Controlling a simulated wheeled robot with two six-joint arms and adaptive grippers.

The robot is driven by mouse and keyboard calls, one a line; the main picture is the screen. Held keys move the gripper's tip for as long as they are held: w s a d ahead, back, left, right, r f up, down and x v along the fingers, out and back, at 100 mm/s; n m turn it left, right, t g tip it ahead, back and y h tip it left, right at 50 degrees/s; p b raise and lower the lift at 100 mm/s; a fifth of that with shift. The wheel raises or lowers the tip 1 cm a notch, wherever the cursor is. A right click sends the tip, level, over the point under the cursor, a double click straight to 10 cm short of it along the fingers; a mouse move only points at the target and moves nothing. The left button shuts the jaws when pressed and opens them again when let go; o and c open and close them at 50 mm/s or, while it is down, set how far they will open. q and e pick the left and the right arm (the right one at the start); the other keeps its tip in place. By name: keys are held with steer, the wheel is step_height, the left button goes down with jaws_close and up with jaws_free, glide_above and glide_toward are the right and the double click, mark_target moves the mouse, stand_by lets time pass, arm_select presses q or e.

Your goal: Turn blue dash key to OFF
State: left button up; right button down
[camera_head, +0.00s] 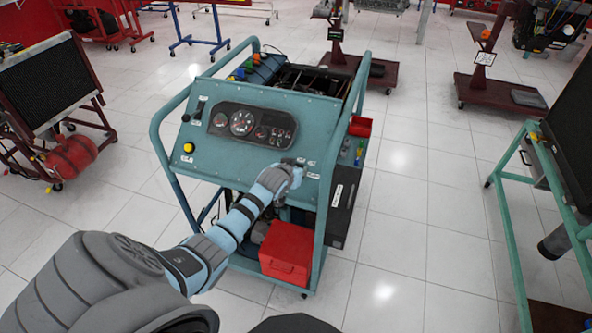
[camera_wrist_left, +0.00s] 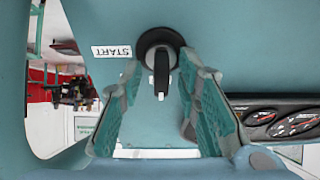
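The blue-green dash panel (camera_head: 215,150) is on the engine trainer in the middle of the head view. In the left wrist view, a round black key switch (camera_wrist_left: 161,42) sits on the panel (camera_wrist_left: 245,50), with a dark key (camera_wrist_left: 161,72) standing out from it. My left gripper (camera_wrist_left: 159,68) is open, its two fingers on either side of the key, with a visible gap on both sides. In the head view, my left gripper (camera_head: 297,167) is at the panel's lower right and hides most of the switch. My right gripper is not in view.
A START label (camera_wrist_left: 111,52) is beside the switch. Gauges (camera_head: 250,125) and a yellow button (camera_head: 188,148) are on the panel. The trainer's tubular frame (camera_head: 330,200) rises close to my left gripper. A red box (camera_head: 287,252) sits below.

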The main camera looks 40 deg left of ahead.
arm_select(q)
steer(key=v, duration=1.2)
steer(key=shift+w, duration=0.1)
steer(key=s+a+f+m+g, duration=0.15)
steer(key=s+f, duration=0.35)
steer(key=f, duration=0.7)
steer(key=s+f+m+g, duration=0.1)
steer(key=s+f+m, duration=0.25)
steer(key=f, duration=0.85)
steer(key=s+d+f+g+h, duration=0.1)
steer(key=s+d+f, duration=0.3)
steer(key=s, duration=0.7)
steer(key=s+d+f+g+h, duration=0.1)
steer(key=s+d+f+g, duration=0.2)
steer(key=s, duration=0.8)
steer(key=s+d+f+g, duration=0.2)
steer(key=s+d+f, duration=0.5)
steer(key=s+f, duration=0.3)
steer(key=shift+s+n+g+h, duration=0.3)
steer(key=shift+s+g+h, duration=0.1)
steer(key=shift+s, duration=0.2)
